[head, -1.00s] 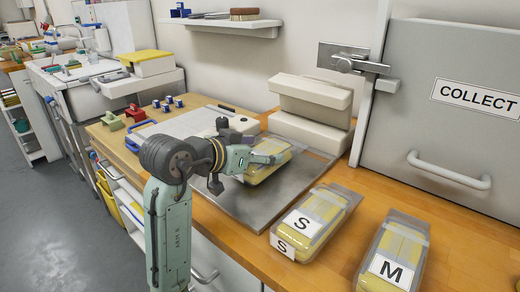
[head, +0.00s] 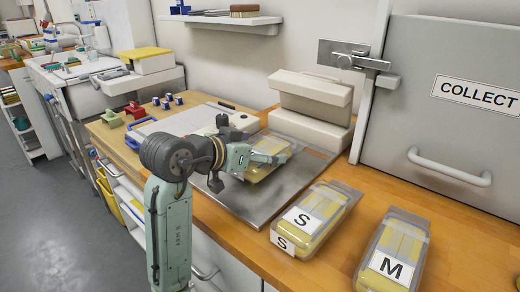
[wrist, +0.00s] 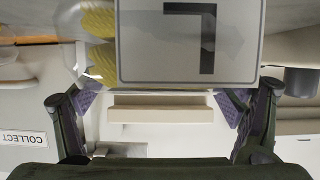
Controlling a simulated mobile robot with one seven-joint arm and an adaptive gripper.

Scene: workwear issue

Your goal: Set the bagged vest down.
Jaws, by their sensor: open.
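The bagged vest (head: 258,174), yellow in clear wrap, lies on the grey metal plate (head: 242,203) in the head view, partly hidden behind my gripper (head: 272,157). In the wrist view the bag (wrist: 98,25) fills the top middle, with a large white label (wrist: 160,45) bearing an upside-down L. My gripper also shows in the wrist view (wrist: 165,100), its two purple-padded fingers spread wide at either side. They are open, and I see no grip on the bag. The bag's underside is hidden.
Bagged vests marked S (head: 318,220) and M (head: 393,258) lie on the wooden counter to the right. A grey COLLECT hatch (head: 440,150) with a handle is at right. Small blue-topped items and red and green blocks sit at left.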

